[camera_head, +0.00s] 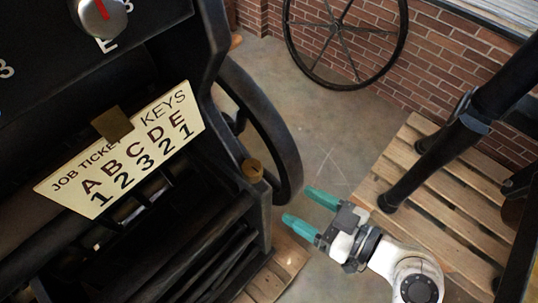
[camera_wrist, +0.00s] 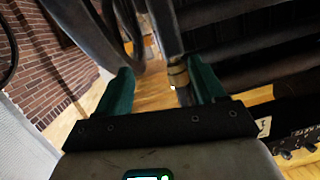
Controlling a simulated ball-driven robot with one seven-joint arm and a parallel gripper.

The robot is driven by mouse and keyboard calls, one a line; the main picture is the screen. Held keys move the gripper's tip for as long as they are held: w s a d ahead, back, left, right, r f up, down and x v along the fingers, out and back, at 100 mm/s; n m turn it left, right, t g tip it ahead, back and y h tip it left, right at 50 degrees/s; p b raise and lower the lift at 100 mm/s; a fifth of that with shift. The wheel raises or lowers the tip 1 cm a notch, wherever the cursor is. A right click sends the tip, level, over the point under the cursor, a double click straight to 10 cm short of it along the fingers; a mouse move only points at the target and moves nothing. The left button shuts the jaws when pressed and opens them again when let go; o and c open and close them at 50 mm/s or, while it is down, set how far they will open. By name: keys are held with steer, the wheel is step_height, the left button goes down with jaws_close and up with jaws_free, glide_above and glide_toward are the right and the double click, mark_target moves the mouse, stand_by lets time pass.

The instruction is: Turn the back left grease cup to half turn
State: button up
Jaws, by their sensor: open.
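A round brass cup (camera_head: 252,170) sits on the right-hand edge of the black press (camera_head: 228,195) in the head view. A brass cylinder (camera_wrist: 178,75), seemingly the same cup, shows in the wrist view between the fingertips, nearer the right finger. I cannot tell from its look which of the press's grease cups it is. My gripper (camera_head: 308,210), with teal fingers, is open and empty. It is to the right of and below the cup in the head view, apart from it. The gripper also shows in the wrist view (camera_wrist: 160,82). No turn mark on the cup is readable.
A job ticket card (camera_head: 130,150) and a dial with a red pointer (camera_head: 98,17) are on the press. A black flywheel (camera_head: 288,150) stands just behind the cup. A wooden pallet (camera_head: 450,205) with black legs is at right. Bare floor lies between.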

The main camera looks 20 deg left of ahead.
mark_target(245, 163)
steer(key=a+r+y+p, duration=0.1)
steer(key=a, duration=0.3)
steer(key=w+a+r+n+p, duration=0.1)
steer(key=a+r, duration=0.1)
steer(key=a, duration=0.3)
steer(key=w+a+r+y+p, duration=0.1)
steer(key=a+r, duration=0.1)
steer(key=a, duration=0.3)
steer(key=shift+n+g+y+p, duration=0.3)
steer(key=shift+n, duration=0.1)
steer(key=shift+c, duration=0.5)
steer(key=c, duration=0.9)
steer(key=shift+w+m+t, duration=0.1)
steer(key=shift+m+t, duration=0.7)
steer(key=shift+t, duration=0.4)
